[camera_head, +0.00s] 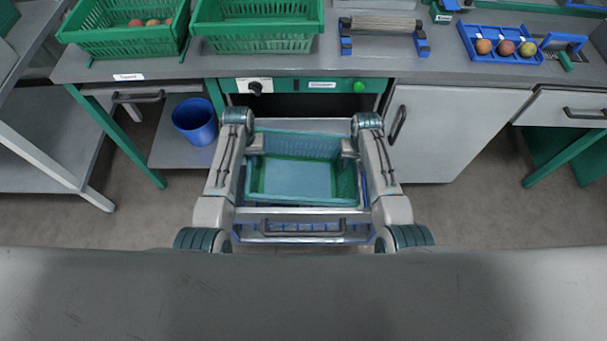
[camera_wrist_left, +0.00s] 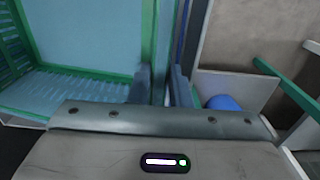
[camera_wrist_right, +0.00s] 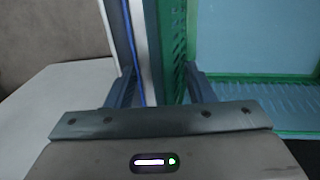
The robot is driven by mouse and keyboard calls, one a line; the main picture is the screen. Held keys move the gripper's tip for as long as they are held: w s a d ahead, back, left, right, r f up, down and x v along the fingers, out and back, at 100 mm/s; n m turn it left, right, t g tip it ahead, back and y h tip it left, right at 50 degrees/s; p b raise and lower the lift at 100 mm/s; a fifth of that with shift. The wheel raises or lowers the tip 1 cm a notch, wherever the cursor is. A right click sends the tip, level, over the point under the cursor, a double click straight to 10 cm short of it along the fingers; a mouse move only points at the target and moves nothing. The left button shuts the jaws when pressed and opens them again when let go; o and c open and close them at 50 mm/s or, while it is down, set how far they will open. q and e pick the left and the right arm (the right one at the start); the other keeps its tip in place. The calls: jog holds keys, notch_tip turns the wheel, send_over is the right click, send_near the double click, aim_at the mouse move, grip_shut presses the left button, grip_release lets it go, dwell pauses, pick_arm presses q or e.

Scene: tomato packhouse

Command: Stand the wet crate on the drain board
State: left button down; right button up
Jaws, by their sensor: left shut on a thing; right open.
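The wet crate (camera_head: 290,161), green with a bluish floor, sits upright in a pulled-out drawer (camera_head: 246,238) below the counter. My left gripper (camera_head: 255,145) is shut on the crate's left side wall; in the left wrist view the green wall (camera_wrist_left: 151,45) runs between close-set fingers (camera_wrist_left: 158,85). My right gripper (camera_head: 349,146) is at the crate's right side wall, open; in the right wrist view its fingers (camera_wrist_right: 160,88) stand apart with the green perforated wall (camera_wrist_right: 172,40) between them. I cannot tell which thing is the drain board.
On the counter (camera_head: 200,66) stand two green crates (camera_head: 125,42) (camera_head: 257,44), a blue-footed rack (camera_head: 382,27) and a blue tray (camera_head: 500,56) with several tomatoes. A blue bucket (camera_head: 195,122) stands on the lower shelf at left. A cabinet (camera_head: 450,130) flanks the drawer at right.

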pick_arm(q)
jog(key=shift+r, duration=0.1)
pick_arm(e)
jog(key=shift+r, duration=0.1)
pick_arm(q)
notch_tip(320, 180, up, 12)
jog(key=p, duration=1.2)
jog(key=shift+r, duration=0.25)
pick_arm(e)
notch_tip(320, 180, up, 12)
pick_arm(q)
jog(key=shift+f, duration=0.1)
